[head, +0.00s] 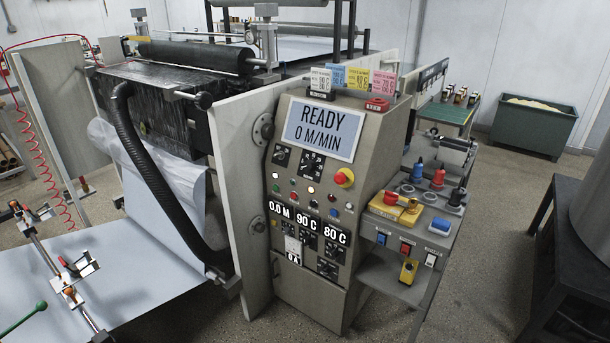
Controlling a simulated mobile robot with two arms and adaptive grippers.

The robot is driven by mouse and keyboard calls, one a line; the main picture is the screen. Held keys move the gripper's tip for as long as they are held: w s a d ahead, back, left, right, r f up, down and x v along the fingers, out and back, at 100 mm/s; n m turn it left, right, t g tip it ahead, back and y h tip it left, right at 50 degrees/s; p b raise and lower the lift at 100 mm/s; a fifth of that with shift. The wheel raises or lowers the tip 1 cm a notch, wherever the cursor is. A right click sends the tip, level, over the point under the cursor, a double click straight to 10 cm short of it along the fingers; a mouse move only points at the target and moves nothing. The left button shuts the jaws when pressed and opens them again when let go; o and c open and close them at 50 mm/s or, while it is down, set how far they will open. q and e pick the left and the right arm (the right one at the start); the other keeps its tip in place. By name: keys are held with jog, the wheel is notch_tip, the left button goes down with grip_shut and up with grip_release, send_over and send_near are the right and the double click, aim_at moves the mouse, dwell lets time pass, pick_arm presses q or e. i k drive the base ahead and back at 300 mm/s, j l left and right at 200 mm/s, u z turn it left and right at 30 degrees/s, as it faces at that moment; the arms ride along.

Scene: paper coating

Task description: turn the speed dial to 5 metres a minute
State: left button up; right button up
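The grey control cabinet (352,262) stands in the middle of the head view. Its screen (324,130) reads "READY 0 M/MIN". Below the screen are two black dials: a small one (281,156) at the left and a larger one with a numbered scale (312,163). I cannot tell from their labels which is the speed dial, nor read the pointers. Lower displays (308,222) read 0.0 M, 90 C and 80 C, with more black dials beneath. Neither of my grippers shows in this view.
A side shelf (414,250) holds bottles, yellow blocks and small devices. The coating machine's rollers and black hose (140,170) stand left.

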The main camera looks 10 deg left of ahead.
aim_at(309, 165)
jog(key=i+j+z, duration=0.1)
jog(key=i+j, duration=0.35)
jog(key=i+j+z, duration=0.1)
jog(key=i+j, duration=0.35)
jog(key=i+j+z, duration=0.1)
jog(key=i+j, duration=0.3)
jog(key=j, duration=0.2)
